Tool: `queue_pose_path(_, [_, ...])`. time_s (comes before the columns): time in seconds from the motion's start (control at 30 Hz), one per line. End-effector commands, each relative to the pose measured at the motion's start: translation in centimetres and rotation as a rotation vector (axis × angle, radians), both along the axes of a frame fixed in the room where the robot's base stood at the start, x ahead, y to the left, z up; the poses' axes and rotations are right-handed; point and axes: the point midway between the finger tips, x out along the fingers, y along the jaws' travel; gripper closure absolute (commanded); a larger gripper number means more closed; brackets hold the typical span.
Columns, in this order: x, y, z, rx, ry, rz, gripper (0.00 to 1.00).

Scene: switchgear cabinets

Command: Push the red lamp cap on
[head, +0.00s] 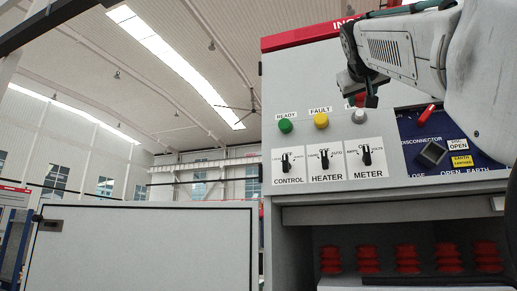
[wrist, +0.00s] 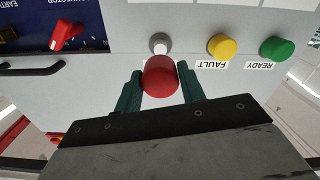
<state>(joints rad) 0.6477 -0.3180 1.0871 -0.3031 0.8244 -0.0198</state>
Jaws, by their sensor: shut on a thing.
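The red lamp cap (wrist: 160,77) is held between the two green fingers of my gripper (wrist: 161,82) in the wrist view. In the head view a small red part of the cap (head: 360,99) shows beside the dark finger of my gripper (head: 368,101). The bare lamp seat (wrist: 158,43), a grey ring with a white bulb, is on the panel just beyond the cap. It also shows in the head view (head: 361,117), just below the fingers. The cap appears apart from the seat, and the exact gap is hard to tell.
The yellow FAULT lamp (head: 321,120) and green READY lamp (head: 285,126) are left of the seat in the head view. Below are the CONTROL (head: 286,163), HEATER (head: 325,160) and METER (head: 367,156) switches. A red handle (head: 426,111) stands out from the blue panel at right.

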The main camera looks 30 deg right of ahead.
Motion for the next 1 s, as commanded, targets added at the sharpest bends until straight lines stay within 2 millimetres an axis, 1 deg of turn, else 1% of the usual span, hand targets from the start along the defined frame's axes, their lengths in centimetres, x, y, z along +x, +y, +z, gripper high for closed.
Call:
queue_pose_path(0.6, [3.4, -3.7, -0.1, 0.004, -0.003, 0.003, 0.82])
queue_pose_path(0.8, [3.8, -4.2, 0.0, 0.003, -0.005, 0.003, 0.82])
queue_pose_path(1.0, [3.8, -4.2, 0.0, 0.003, -0.005, 0.004, 0.82])
